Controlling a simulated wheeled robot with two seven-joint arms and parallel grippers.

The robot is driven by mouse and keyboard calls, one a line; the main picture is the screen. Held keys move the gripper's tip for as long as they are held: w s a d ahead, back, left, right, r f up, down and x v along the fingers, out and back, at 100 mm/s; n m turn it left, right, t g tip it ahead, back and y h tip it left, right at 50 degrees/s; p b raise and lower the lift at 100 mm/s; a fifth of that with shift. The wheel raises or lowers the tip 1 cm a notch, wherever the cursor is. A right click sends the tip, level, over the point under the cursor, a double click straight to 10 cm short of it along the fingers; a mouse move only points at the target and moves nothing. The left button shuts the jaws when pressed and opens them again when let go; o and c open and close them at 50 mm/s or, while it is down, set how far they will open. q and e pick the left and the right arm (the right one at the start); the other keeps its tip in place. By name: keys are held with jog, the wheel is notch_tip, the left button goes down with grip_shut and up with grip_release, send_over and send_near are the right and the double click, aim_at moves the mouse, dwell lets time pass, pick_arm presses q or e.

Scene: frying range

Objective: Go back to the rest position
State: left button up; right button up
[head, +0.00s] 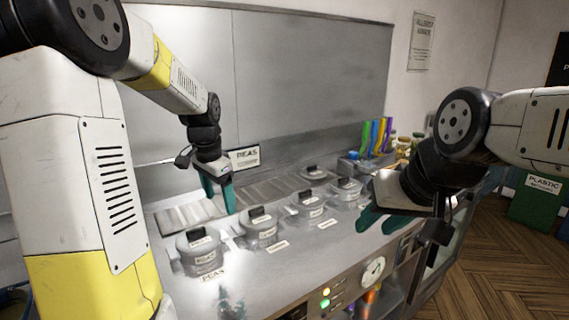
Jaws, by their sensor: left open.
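My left gripper (219,194) hangs over the steel counter with its teal fingers pointing down. It is open, with nothing between the fingers. My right gripper (379,224) is at the right, over the counter's front edge. Its two teal fingers stand apart and I see nothing between them. Both grippers look clear of the lidded containers.
Lidded pots (262,230) stand in a row along the steel counter (290,265), with labels in front. A labelled sign (244,158) stands behind my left gripper. Colourful bottles (376,136) stand at the far end. A green plastic bin (534,202) is on the wooden floor.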

pick_arm(q)
jog(key=s+d+r+n+t+h, duration=0.1)
jog(key=s+d+r+n+t, duration=0.1)
jog(key=s, duration=0.8)
jog(key=s+d+r+n+t, duration=0.2)
jog(key=s+d+r+n, duration=0.2)
jog(key=s, duration=0.7)
jog(key=shift+s+r+n+h, duration=0.15)
jog(key=shift+r+n+h, duration=0.35)
jog(key=shift+r, duration=0.45)
